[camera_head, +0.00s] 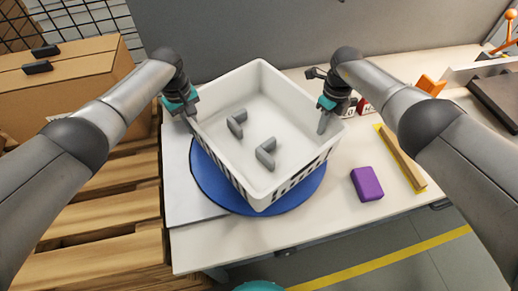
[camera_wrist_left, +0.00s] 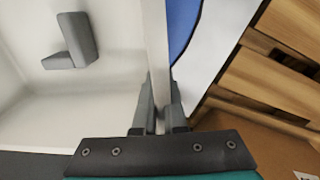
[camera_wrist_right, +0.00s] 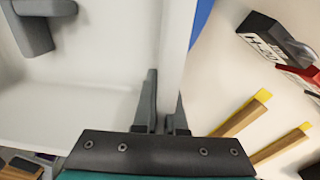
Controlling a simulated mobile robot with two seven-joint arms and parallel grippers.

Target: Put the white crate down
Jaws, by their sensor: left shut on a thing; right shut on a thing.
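The white crate (camera_head: 262,182) is in the middle of the head view, over a round blue mat (camera_head: 222,195) on the white table. I cannot tell whether its base touches the mat. Two grey L-shaped parts (camera_head: 237,122) (camera_head: 266,153) lie inside it. My left gripper (camera_head: 189,112) is shut on the crate's left wall, with the wall between its fingers in the left wrist view (camera_wrist_left: 160,105). My right gripper (camera_head: 326,116) is shut on the right wall, which also shows between its fingers in the right wrist view (camera_wrist_right: 166,105).
A purple block (camera_head: 367,184) and a wooden strip on yellow (camera_head: 402,160) lie right of the crate. A cardboard box (camera_head: 75,85) on wooden pallets stands at the left. A white sheet (camera_head: 183,180) lies beside the mat.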

